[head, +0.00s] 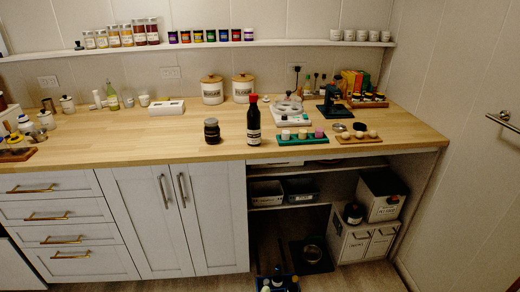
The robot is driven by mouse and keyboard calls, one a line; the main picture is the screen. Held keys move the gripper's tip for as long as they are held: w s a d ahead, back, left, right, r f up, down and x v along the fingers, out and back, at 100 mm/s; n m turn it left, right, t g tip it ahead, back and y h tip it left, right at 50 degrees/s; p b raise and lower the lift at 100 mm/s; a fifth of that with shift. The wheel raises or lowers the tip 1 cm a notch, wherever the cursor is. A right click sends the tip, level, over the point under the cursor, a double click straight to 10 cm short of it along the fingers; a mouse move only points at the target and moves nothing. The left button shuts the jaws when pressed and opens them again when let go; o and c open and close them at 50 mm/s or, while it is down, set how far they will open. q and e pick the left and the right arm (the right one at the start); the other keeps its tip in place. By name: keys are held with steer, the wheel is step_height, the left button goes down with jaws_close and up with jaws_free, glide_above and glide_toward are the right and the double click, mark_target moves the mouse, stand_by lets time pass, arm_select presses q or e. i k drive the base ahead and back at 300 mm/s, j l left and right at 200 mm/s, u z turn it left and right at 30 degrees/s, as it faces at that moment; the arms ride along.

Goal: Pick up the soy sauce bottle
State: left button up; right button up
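A dark bottle with a red cap and a pale label, which looks like the soy sauce bottle (253,122), stands upright near the front edge of the wooden counter (190,132). A short dark jar (212,131) stands just to its left, apart from it. A green tray (302,138) with several small items lies to its right. Neither of my grippers shows in the head view.
Two white canisters (212,90) stand behind at the wall. A wooden tray (358,138) and a dark appliance (334,101) are to the right. Open shelves (312,169) lie below. The counter left of the jar is mostly clear. A door handle (503,121) is far right.

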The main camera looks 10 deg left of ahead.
mark_target(254, 127)
steer(key=i+j, duration=0.3)
steer(key=i, duration=0.15)
steer(key=i+j, duration=0.35)
steer(key=i, duration=0.05)
